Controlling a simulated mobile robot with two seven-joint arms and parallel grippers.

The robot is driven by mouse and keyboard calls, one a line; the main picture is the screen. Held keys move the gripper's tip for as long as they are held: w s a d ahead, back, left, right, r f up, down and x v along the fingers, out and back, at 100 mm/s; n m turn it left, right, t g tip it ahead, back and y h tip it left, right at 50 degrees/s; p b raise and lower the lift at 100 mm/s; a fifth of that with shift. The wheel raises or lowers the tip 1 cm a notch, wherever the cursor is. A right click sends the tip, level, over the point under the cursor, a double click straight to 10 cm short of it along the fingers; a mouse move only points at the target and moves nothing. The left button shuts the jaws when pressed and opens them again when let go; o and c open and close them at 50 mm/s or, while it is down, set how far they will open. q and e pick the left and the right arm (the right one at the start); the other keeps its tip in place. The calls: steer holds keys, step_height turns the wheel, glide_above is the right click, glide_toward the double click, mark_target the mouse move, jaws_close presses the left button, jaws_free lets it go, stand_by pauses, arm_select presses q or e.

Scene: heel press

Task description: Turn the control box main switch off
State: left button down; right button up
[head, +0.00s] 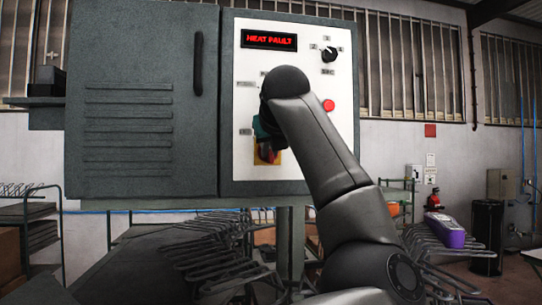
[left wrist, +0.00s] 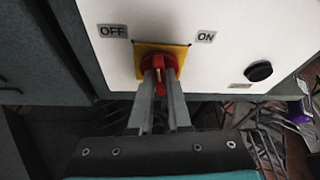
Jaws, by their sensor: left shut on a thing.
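The control box (head: 340,60) has a white front panel. Its main switch is a red knob (left wrist: 160,66) on a yellow plate (left wrist: 182,52), between an OFF label (left wrist: 113,31) on the left and an ON label (left wrist: 206,37) on the right in the left wrist view. My left gripper (left wrist: 159,88) is shut on the red knob's handle, one finger on each side. The handle looks roughly upright between the labels. In the head view my arm hides most of the switch; some red and the yellow plate (head: 270,172) show below the gripper (head: 267,148). My right gripper is out of view.
The display (head: 269,39) reads HEAT FAULT in red. A black selector knob (head: 329,54) and a red button (head: 328,105) are on the panel. A grey cabinet door (head: 140,100) adjoins on the left. Wire racks (head: 215,260) stand below.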

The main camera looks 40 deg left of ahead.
arm_select(q)
steer(key=shift+s+a+f+n+t+h+b, duration=0.1)
steer(key=shift+n+t+h+b, duration=0.3)
steer(key=shift+n+t+b, duration=0.6)
steer(key=shift+n+t+h+b, duration=0.4)
steer(key=shift+n+t+b, duration=0.1)
steer(key=shift+n+b, duration=0.85)
steer(key=c, duration=0.9)
jaws_free()
steer(key=shift+o, duration=0.2)
steer(key=shift+s, duration=0.1)
steer(key=b+v, duration=0.4)
steer(key=v, duration=1.1)
